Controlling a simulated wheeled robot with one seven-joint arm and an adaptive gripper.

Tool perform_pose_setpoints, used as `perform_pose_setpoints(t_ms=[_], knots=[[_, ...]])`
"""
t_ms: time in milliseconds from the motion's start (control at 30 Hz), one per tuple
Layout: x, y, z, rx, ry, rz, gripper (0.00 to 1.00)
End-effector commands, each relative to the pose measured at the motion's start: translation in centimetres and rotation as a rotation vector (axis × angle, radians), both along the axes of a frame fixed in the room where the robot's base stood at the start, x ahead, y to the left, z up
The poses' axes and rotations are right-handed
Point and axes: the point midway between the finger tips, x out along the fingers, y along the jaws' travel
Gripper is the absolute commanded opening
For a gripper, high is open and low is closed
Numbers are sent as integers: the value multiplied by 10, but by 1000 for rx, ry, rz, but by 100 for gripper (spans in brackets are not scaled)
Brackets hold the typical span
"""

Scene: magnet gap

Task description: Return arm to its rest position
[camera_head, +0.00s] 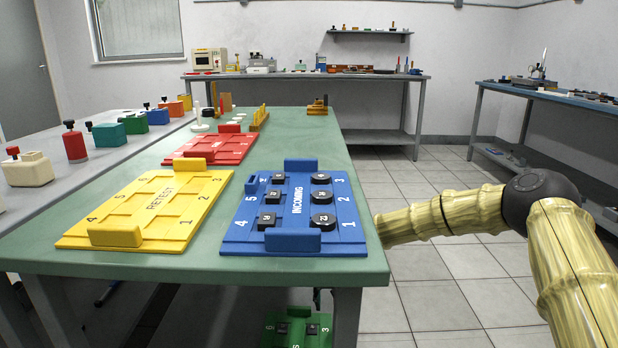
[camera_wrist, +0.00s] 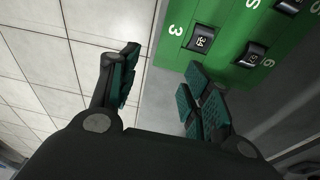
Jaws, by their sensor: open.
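My gripper (camera_wrist: 160,95) shows in the wrist view with its two fingers spread apart and nothing between them. It is over the edge of a green tray (camera_wrist: 180,55) that holds several black pieces, one of them (camera_wrist: 202,38) near the number 3. In the head view my arm reaches from the right towards the table's right side, and its end is hidden there. The green tray (camera_head: 268,340) also shows low under the table, partly cut off by the picture's bottom edge.
A green-topped table (camera_head: 120,262) carries a blue INCOMING tray (camera_head: 258,217) with several black pieces, a yellow RETEST tray (camera_head: 150,205) and a red tray (camera_head: 213,149). Benches stand at the left, back and right. Tiled floor (camera_head: 440,270) is open right of the table.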

Motion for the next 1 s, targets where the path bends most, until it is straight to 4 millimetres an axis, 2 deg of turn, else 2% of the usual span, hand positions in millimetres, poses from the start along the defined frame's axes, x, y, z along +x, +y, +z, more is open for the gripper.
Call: perform_pose_setpoints(t_ms=[100,267,467,767,867,1000], knots=[[10,-27,1,-17,-17,-20,48],[20,-60,3,-40,-38,-43,48],[0,-65,-25,-103,-69,-47,48],[-41,-78,-73,-185,-136,-42,48],[-64,-84,-94,-209,-166,-31,48],[-111,-95,-127,-226,-214,-4,48]])
